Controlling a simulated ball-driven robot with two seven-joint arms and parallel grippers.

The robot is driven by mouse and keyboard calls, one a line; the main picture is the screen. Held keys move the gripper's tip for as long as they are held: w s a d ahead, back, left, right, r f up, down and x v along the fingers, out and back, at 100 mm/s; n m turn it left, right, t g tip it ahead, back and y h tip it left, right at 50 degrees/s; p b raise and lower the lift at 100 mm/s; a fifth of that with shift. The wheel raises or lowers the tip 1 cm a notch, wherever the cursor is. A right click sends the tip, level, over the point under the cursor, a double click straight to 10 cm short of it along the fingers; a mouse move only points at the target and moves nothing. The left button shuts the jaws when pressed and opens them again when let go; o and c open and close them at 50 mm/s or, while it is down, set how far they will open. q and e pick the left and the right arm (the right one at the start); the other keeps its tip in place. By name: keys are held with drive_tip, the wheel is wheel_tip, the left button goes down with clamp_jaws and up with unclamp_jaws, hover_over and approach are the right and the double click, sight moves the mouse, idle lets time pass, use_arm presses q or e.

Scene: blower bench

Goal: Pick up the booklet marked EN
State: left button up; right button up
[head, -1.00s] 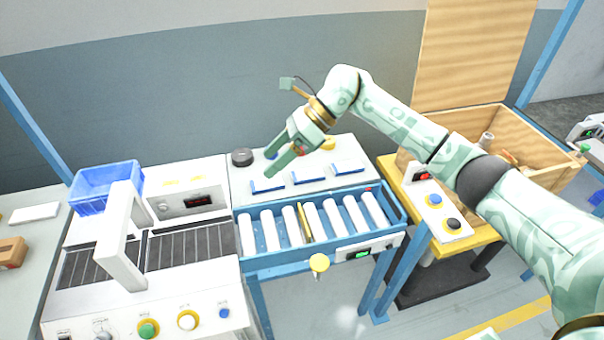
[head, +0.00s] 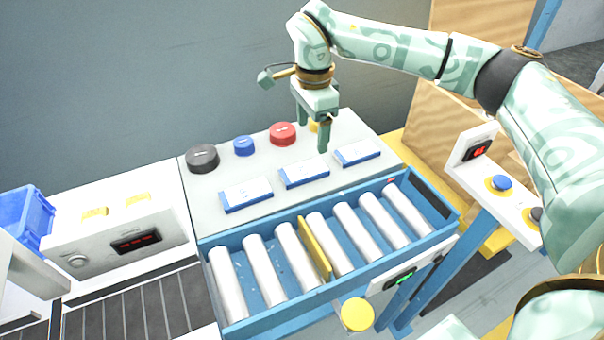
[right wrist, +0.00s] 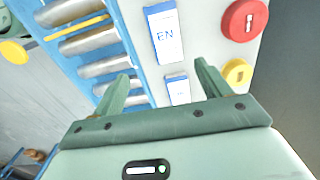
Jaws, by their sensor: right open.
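The booklet marked EN (right wrist: 165,36) lies flat on the pale shelf, white with a blue edge. In the head view it appears to be the middle booklet (head: 304,172) of three, its lettering too small to read there. My right gripper (head: 313,135) is open and empty, pointing down above the shelf just behind the middle booklet. In the right wrist view its fingers (right wrist: 162,70) are spread, with EN ahead of them and another booklet (right wrist: 178,90) showing between them. The third booklet (head: 246,195) lies to the left. My left gripper is out of view.
Black (head: 202,158), blue (head: 244,146), red (head: 283,134) and yellow (head: 314,126) caps stand behind the booklets. A blue-framed roller tray (head: 225,313) with a yellow divider (head: 315,249) runs in front. A control box (head: 492,185) stands at the right.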

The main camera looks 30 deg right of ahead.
drive_tip(key=b, duration=0.1)
hover_over(306, 170)
wheel_tip(306, 170, down, 6)
drive_tip(key=shift+w+r, duration=0.15)
drive_tip(key=shift+d+f+b, duration=0.1)
drive_tip(key=shift+f+b, duration=0.2)
drive_tip(key=shift+f, duration=0.3)
drive_tip(key=shift+s+f, duration=0.1)
drive_tip(key=shift+s, duration=0.1)
drive_tip(key=f+b, duration=0.2)
drive_tip(key=f, duration=0.3)
drive_tip(key=shift+w+f+b, duration=0.1)
drive_tip(key=shift+w+b, duration=0.1)
drive_tip(key=shift+b, duration=0.2)
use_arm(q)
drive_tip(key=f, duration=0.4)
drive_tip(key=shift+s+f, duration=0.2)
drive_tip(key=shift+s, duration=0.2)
use_arm(e)
drive_tip(key=shift+r, duration=0.2)
drive_tip(key=shift+c, duration=0.9)
drive_tip(key=c, duration=0.9)
